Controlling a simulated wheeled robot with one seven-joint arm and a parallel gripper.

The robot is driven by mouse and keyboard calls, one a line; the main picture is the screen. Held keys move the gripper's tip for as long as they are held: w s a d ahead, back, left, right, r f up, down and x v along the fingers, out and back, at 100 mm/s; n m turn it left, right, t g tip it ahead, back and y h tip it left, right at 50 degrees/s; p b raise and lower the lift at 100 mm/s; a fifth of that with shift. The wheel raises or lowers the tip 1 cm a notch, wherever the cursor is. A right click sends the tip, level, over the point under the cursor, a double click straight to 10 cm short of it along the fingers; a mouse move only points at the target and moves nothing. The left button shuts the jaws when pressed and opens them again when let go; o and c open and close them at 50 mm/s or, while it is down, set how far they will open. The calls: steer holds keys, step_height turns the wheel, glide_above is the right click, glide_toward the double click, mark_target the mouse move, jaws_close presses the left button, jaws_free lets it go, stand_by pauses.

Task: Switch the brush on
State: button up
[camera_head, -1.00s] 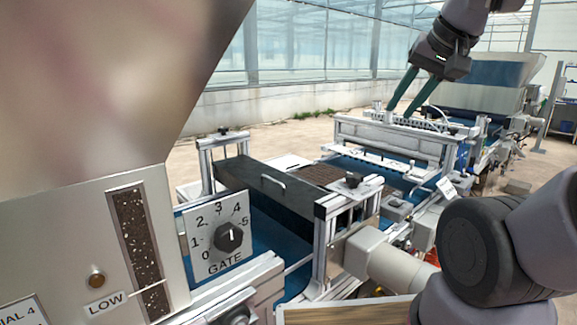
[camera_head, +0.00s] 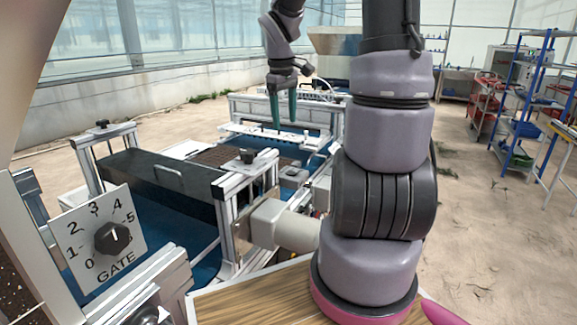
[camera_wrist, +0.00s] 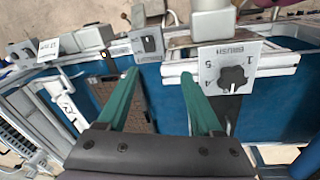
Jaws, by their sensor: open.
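My gripper (camera_head: 283,120) is open and empty, its green fingers pointing down above the machine beyond the seed tray. In the wrist view my gripper (camera_wrist: 160,75) has its two fingers apart over the machine's side rail. The switch's position is too small to tell.
A GATE dial (camera_head: 112,238) is at lower left. A dark cover with a handle (camera_head: 168,174) spans the blue belt (camera_head: 170,225). A brown tray (camera_head: 217,155) lies beyond it. A grey motor (camera_head: 285,227) juts from the near side. Open floor and blue shelves (camera_head: 535,95) are at right.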

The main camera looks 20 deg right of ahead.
mark_target(289, 171)
steer(key=w+d+f+n, duration=0.1)
steer(key=f, duration=0.5)
steer(key=w+d+f+n, duration=0.1)
steer(key=w+f, duration=0.1)
steer(key=f, duration=0.3)
steer(key=w+d+f+n+g+y, duration=0.1)
steer(key=w+f, duration=0.1)
steer(key=f, duration=0.4)
steer(key=shift+d+f, duration=0.25)
steer(key=shift+f, duration=0.1)
